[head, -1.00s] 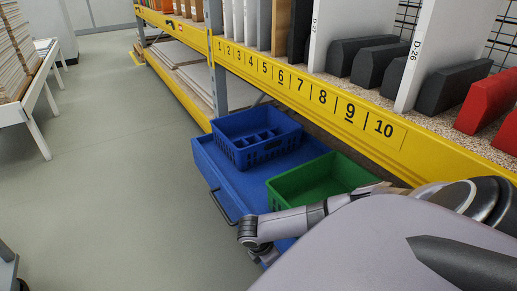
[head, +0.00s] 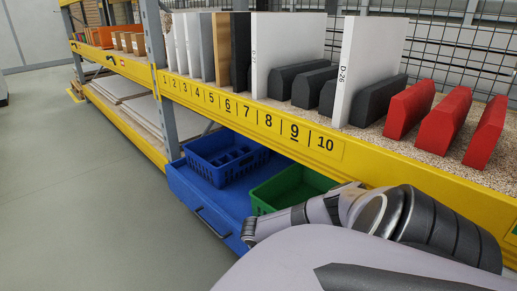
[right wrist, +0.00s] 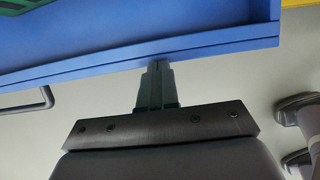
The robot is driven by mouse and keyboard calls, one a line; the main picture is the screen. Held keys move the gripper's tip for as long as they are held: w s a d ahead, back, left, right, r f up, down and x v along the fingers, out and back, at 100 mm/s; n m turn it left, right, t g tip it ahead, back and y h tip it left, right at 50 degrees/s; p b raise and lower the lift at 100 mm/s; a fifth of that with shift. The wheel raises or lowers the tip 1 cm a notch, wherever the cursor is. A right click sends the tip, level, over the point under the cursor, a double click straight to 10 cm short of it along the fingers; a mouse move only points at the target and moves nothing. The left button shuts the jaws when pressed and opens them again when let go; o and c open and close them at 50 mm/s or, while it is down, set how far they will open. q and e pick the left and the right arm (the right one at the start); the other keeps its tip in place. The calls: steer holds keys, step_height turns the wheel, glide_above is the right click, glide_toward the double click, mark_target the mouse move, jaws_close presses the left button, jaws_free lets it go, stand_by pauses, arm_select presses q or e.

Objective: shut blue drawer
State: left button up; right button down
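The blue drawer (head: 182,183) stands pulled out under the yellow shelf beam. A blue crate (head: 212,170) and a green crate (head: 262,205) sit in it. Its dark bar handle (head: 212,223) is on the front face; the handle also shows at the left of the right wrist view (right wrist: 30,106). In that view my right gripper (right wrist: 157,66) has its fingers together with nothing seen between them. Its tips are at the drawer's front panel (right wrist: 225,48), touching or very close. In the head view my right arm hides the drawer's near part, and the right gripper is hidden. My left gripper is not in view.
The numbered yellow shelf beam (head: 245,115) runs above the drawer. The shelf holds upright panels, dark blocks and red blocks (head: 445,118). A grey upright post (head: 160,75) stands beyond the drawer. The grey floor (head: 90,190) at left is clear.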

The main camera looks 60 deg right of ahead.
steer(key=d, duration=0.2)
steer(key=s+d, duration=0.1)
steer(key=d, duration=0.1)
steer(key=shift+s+d, duration=0.15)
steer(key=shift+s, duration=0.05)
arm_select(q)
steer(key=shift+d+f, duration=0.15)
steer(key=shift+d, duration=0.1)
arm_select(e)
steer(key=shift+d, duration=0.25)
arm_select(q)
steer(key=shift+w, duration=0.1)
arm_select(e)
steer(key=shift+s, duration=0.1)
steer(key=shift+a+r, duration=0.1)
steer(key=shift+a, duration=0.4)
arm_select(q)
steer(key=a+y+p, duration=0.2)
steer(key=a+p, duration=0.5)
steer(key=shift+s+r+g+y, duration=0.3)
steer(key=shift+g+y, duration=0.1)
arm_select(e)
steer(key=w+a+r, duration=0.2)
steer(key=a+r, duration=0.4)
steer(key=r, duration=0.3)
steer(key=shift+w+a, duration=0.25)
